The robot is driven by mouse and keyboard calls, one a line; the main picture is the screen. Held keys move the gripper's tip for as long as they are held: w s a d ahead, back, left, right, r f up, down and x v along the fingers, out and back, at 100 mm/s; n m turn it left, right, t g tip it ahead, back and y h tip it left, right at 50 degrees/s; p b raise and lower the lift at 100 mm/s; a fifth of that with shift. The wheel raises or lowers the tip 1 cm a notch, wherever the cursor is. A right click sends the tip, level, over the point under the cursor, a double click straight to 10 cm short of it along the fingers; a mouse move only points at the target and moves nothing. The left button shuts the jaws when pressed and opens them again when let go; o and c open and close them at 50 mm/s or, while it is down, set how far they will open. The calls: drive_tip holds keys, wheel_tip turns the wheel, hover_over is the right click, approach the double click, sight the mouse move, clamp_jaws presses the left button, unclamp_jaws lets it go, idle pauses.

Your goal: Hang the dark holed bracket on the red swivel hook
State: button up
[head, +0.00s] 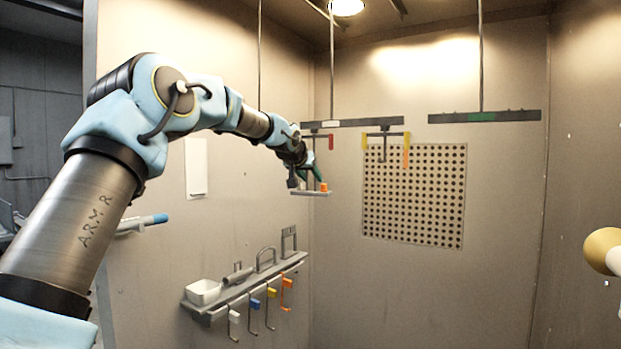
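My gripper (314,172) is at the far end of my arm, under the left hanging bar. It is small and partly covered by my wrist, and I cannot tell whether its fingers are open or shut. A pale narrow ledge (311,193) with an orange block (323,187) is just below my gripper.
Yellow and orange hooks (406,150) hang right of the red one. A second bar (484,116) hangs farther right. A perforated panel (414,196) is on the back wall.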

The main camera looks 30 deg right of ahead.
drive_tip(key=o, duration=0.5)
drive_tip(key=shift+a, duration=0.1)
drive_tip(key=b+v, duration=0.5)
drive_tip(key=v, duration=0.6)
drive_tip(key=s+a+f+n+g+y, duration=0.2)
drive_tip(key=a+f+n+y, duration=0.3)
drive_tip(key=a+f, duration=1.85)
drive_tip(key=s+a+f+n+g+y, duration=0.1)
drive_tip(key=s+a+f, duration=0.3)
drive_tip(key=s+a, duration=0.2)
drive_tip(key=s+a+f+n+g+y, duration=0.1)
drive_tip(key=s+a+f+g, duration=0.1)
drive_tip(key=s+a+f, duration=0.3)
drive_tip(key=s+a+f+n+g+y, duration=0.1)
drive_tip(key=s+a+f+y, duration=0.1)
drive_tip(key=s+a+f, duration=0.3)
drive_tip(key=shift+s+a+f+n, duration=0.1)
drive_tip(key=shift+s+a, duration=0.6)
drive_tip(key=shift+a, duration=0.35)
drive_tip(key=shift+s+a+f+n, duration=0.1)
drive_tip(key=shift+s+a, duration=0.55)
drive_tip(key=shift+a, duration=0.4)
drive_tip(key=shift+s+a+n, duration=0.1)
drive_tip(key=shift+s+a, duration=0.6)
drive_tip(key=shift+a, duration=0.3)
